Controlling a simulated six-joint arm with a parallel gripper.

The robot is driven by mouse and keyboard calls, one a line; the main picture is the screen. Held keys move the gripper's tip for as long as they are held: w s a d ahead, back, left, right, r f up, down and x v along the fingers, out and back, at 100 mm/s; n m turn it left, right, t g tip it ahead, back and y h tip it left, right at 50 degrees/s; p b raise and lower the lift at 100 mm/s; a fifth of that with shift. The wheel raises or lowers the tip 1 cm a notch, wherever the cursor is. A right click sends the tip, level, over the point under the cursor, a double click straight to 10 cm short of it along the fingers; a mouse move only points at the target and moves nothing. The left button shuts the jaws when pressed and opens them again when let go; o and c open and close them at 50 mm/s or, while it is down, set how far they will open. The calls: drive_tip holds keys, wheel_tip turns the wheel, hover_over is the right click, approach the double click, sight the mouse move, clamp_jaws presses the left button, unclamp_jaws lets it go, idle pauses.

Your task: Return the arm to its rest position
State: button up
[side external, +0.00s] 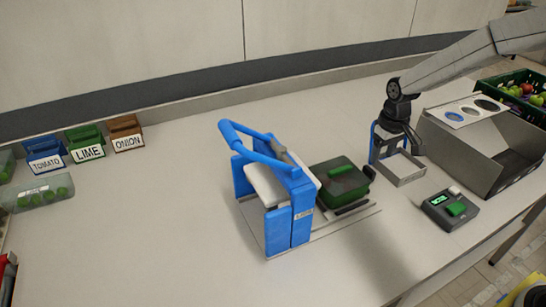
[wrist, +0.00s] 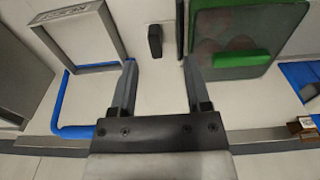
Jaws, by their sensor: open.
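My gripper (side external: 412,146) hangs at the right of the table, above and behind a small grey frame. In the wrist view my gripper (wrist: 158,64) has its two fingers spread with nothing between the tips. A container with a green lid (side external: 342,182) sits beside the blue press, to the left of my gripper. In the wrist view the green lid (wrist: 242,59) is just right of the right finger, with reddish contents showing through the clear part.
The blue lever press (side external: 300,215) stands mid-table. The grey frame (side external: 412,180) with a blue back, a metal bin (side external: 455,150), a green-lit display box (side external: 450,210) and a produce crate (side external: 490,85) crowd the right. Labelled bins (side external: 88,152) stand far left. The table's front left is clear.

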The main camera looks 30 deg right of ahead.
drive_tip(key=s+a+t, duration=0.1)
drive_tip(key=s+a, duration=0.1)
drive_tip(key=s, duration=0.7)
drive_tip(key=s+a+r+t, duration=0.1)
drive_tip(key=s+a, duration=0.1)
drive_tip(key=s, duration=0.7)
drive_tip(key=shift+s+a, duration=0.15)
drive_tip(key=shift+a, duration=0.2)
drive_tip(key=shift+r, duration=0.1)
idle(0.4)
